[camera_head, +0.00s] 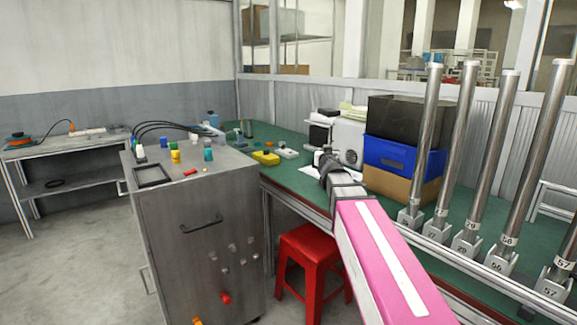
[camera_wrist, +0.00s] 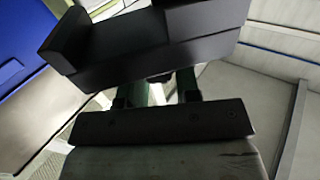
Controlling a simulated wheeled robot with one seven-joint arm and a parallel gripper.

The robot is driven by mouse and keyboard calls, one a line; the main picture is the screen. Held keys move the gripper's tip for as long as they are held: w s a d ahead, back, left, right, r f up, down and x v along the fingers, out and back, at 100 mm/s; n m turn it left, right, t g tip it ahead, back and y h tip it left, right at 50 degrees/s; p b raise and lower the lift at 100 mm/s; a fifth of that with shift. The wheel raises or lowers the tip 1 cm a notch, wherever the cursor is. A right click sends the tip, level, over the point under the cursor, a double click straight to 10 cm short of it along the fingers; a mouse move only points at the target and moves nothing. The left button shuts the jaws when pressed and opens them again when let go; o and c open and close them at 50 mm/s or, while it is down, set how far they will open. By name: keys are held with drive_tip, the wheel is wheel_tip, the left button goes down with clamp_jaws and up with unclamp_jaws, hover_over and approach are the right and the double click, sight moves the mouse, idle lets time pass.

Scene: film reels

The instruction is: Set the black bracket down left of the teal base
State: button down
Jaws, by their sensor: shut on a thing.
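The black bracket (camera_wrist: 150,45) fills the upper part of the wrist view, a dark angular piece with a raised end at left. My gripper (camera_wrist: 155,90) is shut on it, the fingers reaching its underside. In the head view my gripper (camera_head: 326,162) is at the end of my pink arm, over the green bench; the bracket cannot be told apart from the dark gripper there. A small teal piece (camera_head: 208,155) stands on the metal cabinet at left; I cannot tell for sure that it is the teal base.
The metal cabinet (camera_head: 200,225) carries several small coloured parts and a black frame (camera_head: 152,176). A yellow piece (camera_head: 265,157) lies on the green bench. Blue (camera_head: 390,154) and black boxes (camera_head: 405,118) are stacked right of my gripper. Several steel posts (camera_head: 480,165) stand farther right.

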drive_tip(key=shift+w+d+r+y, duration=0.15)
drive_tip(key=shift+d+r, duration=0.25)
drive_tip(key=shift+r, duration=0.25)
drive_tip(key=shift+s+d+r+y, duration=0.15)
drive_tip(key=shift+d+r, duration=0.25)
drive_tip(key=shift+r, duration=0.2)
drive_tip(key=shift+d+r, duration=0.65)
drive_tip(key=shift+r, duration=0.15)
drive_tip(key=shift+d+r, duration=0.6)
drive_tip(key=shift+r, duration=0.2)
drive_tip(key=shift+f, duration=0.1)
